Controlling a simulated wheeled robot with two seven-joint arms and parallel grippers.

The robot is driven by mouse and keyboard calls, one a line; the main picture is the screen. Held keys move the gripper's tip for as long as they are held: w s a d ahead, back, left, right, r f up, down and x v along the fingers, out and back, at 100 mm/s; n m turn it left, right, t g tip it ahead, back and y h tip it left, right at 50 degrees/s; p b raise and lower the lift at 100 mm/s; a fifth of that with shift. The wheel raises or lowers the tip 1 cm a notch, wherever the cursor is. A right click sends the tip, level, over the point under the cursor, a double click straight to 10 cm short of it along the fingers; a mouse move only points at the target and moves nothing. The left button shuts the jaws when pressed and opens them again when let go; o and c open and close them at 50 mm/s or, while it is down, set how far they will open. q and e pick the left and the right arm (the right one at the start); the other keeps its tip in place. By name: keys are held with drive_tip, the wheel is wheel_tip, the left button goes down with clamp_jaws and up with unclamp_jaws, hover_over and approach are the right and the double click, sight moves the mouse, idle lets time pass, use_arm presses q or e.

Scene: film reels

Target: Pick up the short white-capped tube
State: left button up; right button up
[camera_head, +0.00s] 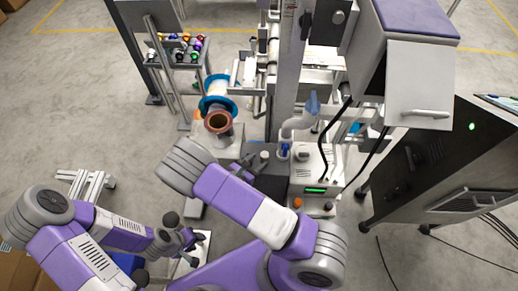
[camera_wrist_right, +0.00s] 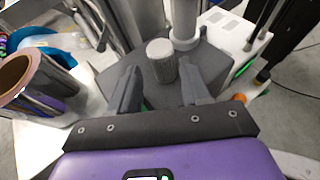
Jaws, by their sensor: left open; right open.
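The short white-capped tube (camera_wrist_right: 162,58) stands upright on a dark grey block, its ribbed pale cap uppermost. In the head view its cap (camera_head: 264,155) shows small beside my right forearm. My right gripper (camera_wrist_right: 160,78) is open, with one dark finger on each side of the tube in the picture; I cannot tell how far down they reach or whether they touch it. In the head view the right gripper is mostly hidden behind my arm. My left gripper (camera_head: 182,238) is open and empty at the lower left, well away from the tube.
A taller pale tube (camera_wrist_right: 184,24) stands just behind the short one. A white box with a green display (camera_head: 315,190) stands close on the right.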

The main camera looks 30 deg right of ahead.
sight(262, 160)
drive_tip(key=shift+x, duration=0.9)
drive_tip(key=b+x, duration=0.2)
drive_tip(key=x, duration=0.2)
drive_tip(key=shift+d+f, duration=0.15)
drive_tip(key=shift+d, duration=0.15)
drive_tip(key=shift+w+d+f, duration=0.1)
drive_tip(key=shift+d, duration=0.2)
drive_tip(key=c, duration=0.7)
